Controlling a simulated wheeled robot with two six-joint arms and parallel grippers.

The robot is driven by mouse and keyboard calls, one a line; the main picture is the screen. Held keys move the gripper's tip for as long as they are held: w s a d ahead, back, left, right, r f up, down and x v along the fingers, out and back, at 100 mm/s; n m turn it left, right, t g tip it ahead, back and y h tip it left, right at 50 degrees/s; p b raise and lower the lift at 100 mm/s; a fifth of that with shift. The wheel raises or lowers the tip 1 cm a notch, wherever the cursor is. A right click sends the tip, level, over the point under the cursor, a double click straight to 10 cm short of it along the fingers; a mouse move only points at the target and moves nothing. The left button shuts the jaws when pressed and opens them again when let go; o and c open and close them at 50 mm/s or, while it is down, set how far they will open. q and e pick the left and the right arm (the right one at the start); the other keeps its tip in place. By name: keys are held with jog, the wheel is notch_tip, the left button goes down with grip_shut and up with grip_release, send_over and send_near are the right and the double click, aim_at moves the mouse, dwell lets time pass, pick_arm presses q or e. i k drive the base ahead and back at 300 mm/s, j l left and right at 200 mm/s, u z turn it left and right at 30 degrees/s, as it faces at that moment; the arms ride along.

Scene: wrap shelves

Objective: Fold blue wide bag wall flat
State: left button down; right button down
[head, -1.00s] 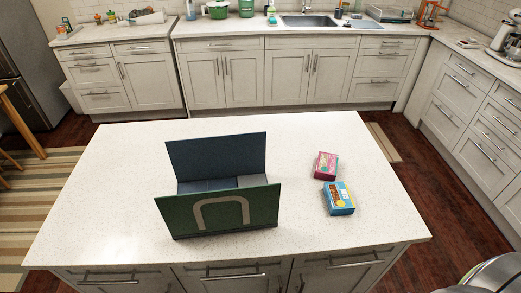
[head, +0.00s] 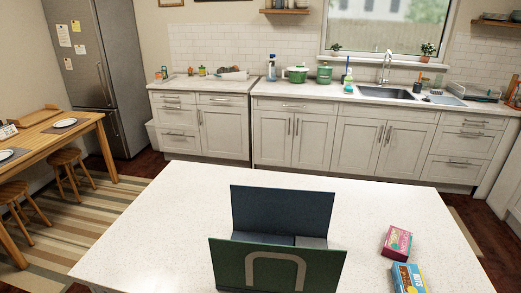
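The bag stands on the white island counter. Its far wide wall (head: 282,212) is dark blue and upright. Its near wide wall (head: 277,268) is green with a beige arch-shaped handle and leans slightly outward. Between them I see part of a grey-blue interior or low flap (head: 312,242); the rest is hidden by the near wall. The bag's lower front edge is near the bottom of the picture. Neither gripper shows in the head view.
A pink box (head: 397,243) and a blue box (head: 408,279) lie on the island counter (head: 190,225) right of the bag. The counter left of the bag is clear. A wooden table (head: 60,140) with stools stands at the left. Back cabinets and a sink (head: 388,92) line the wall.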

aim_at(308, 213)
jog(key=l+u, duration=0.15)
jog(key=l, duration=0.3)
jog(key=l+u, duration=0.15)
jog(key=l, duration=0.25)
jog(key=k+l+u, duration=0.15)
jog(key=l, duration=0.3)
jog(key=l+u, duration=0.15)
jog(key=l, duration=0.3)
jog(key=k+l+u, duration=0.15)
jog(key=l, duration=0.25)
jog(key=k+l+u, duration=0.15)
jog(key=l, duration=0.25)
jog(key=k+l+u, duration=0.15)
jog(key=l, duration=0.25)
